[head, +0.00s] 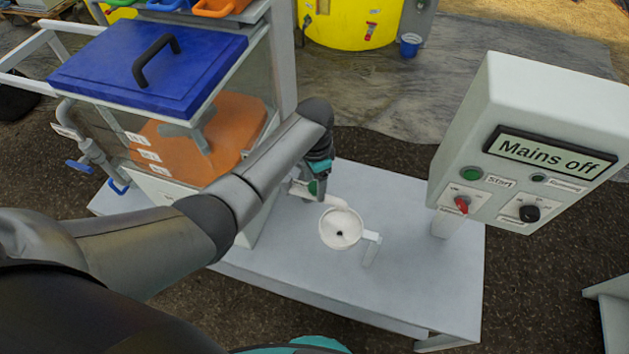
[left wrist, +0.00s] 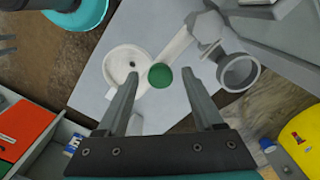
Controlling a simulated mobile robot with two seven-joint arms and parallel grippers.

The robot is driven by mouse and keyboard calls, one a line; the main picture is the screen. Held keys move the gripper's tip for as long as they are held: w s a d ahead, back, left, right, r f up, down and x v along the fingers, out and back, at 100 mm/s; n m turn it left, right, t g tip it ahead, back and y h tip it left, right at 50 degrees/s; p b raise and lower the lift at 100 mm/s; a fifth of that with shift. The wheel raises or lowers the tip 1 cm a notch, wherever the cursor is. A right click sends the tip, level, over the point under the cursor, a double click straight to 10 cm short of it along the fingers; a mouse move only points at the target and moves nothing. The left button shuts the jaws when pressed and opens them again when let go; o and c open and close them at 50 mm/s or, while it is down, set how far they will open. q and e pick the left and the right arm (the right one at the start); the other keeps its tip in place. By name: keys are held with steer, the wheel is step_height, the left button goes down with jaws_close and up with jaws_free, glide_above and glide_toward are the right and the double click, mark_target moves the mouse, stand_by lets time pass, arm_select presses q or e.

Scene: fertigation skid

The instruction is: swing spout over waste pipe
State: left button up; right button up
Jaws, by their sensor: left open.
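The white spout (head: 331,200) is a slim tube above the grey bench, partly hidden by my left arm in the head view. It also shows in the left wrist view (left wrist: 182,43), with a round green knob (left wrist: 160,75) on it. The waste pipe's white round funnel (head: 340,236) with a dark hole stands beside the spout's end. In the left wrist view, the spout's end overlaps the funnel (left wrist: 122,66) near its rim. My left gripper (left wrist: 160,90) is open, its fingers on either side of the green knob. Contact cannot be told.
A grey panel reading "Mains off" (head: 545,152) stands at the right of the bench (head: 440,270). A blue-lidded box (head: 150,70) and an orange container (head: 215,130) stand left. A grey open-ended cup (left wrist: 238,72) sits near the spout. The bench's right front is clear.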

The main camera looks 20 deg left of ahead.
arm_select(q)
jaws_close()
stand_by(0.4)
stand_by(0.9)
